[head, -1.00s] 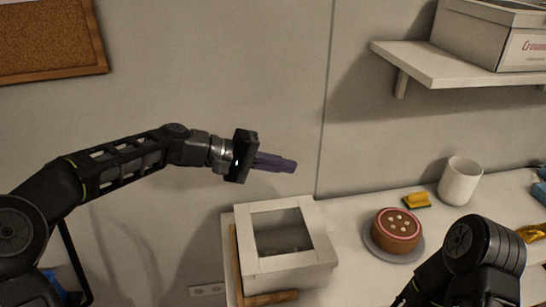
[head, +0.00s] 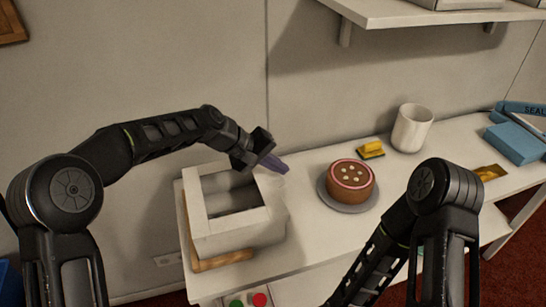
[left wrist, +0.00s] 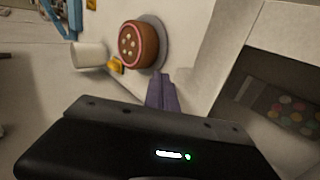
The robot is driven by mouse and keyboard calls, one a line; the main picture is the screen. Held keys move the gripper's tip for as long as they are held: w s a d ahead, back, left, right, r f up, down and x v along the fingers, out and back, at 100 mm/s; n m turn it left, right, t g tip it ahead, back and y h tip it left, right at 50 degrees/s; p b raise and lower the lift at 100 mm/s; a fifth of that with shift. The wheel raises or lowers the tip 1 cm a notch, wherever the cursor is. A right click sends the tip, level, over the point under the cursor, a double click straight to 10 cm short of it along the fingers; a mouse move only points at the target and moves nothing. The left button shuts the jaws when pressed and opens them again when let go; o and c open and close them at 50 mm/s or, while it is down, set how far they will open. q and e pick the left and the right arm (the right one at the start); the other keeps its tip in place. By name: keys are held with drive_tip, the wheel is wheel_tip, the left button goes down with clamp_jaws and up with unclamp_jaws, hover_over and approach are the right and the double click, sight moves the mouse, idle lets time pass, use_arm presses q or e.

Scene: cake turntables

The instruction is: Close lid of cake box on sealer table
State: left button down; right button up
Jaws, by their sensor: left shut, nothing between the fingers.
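The white cake box (head: 240,238) stands at the left end of the white table. Its lid (head: 199,208), a white frame around a clear window, lies over the top; I cannot tell if it is fully flush. In the left wrist view the box (left wrist: 222,55) is at the right, with coloured round pieces behind the window. My left gripper (head: 277,164), with purple fingers, is shut and empty by the box's back right corner. Its fingers (left wrist: 161,93) also show in the left wrist view, apart from the window. My right arm shows, but its gripper is out of view.
A brown cake (head: 352,186) on a grey stand is right of the box. A yellow sponge (head: 371,150), a white cup (head: 411,128) and a blue sealer (head: 515,143) stand farther right. A shelf (head: 400,12) hangs above.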

use_arm(q)
wheel_tip(320, 180, down, 2)
drive_tip(key=shift+f, duration=0.4)
idle(0.3)
